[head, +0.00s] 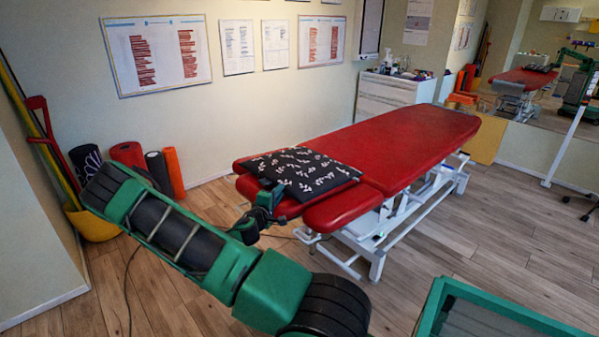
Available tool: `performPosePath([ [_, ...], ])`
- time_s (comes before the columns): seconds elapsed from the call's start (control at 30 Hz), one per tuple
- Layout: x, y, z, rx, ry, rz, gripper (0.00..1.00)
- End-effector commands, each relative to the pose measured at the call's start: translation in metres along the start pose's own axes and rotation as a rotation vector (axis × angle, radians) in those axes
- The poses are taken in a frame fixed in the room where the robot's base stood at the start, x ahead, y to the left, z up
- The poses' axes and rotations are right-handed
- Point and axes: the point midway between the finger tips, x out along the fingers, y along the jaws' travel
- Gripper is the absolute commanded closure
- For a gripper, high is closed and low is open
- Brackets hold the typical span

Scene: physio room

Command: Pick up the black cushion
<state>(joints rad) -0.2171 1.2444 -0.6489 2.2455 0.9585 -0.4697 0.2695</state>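The black cushion (303,173) has a white leaf pattern. It lies flat on the near left end of the red treatment table (400,140). My gripper (272,195) is at the cushion's near left edge, at the end of my green arm. The gripper is small and dark here, and its fingers cannot be made out against the cushion. I cannot tell whether it touches or grips the cushion.
A white cabinet (388,95) with bottles on top stands against the back wall. Foam rolls (174,172) and a yellow bucket (92,222) stand at the left. A mirror (535,80) covers the right wall. The wooden floor right of the table is mostly clear.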

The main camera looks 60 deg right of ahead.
Motion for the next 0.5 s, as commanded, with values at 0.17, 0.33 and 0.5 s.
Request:
performPosePath([
  [0.17, 0.0115, -0.0004, -0.0002, 0.0, 0.001, -0.001, 0.84],
  [0.33, 0.0111, -0.0003, -0.0002, 0.0, 0.001, -0.001, 0.88],
  [0.5, 0.011, -0.0006, -0.0002, 0.001, 0.001, -0.001, 1.0],
])
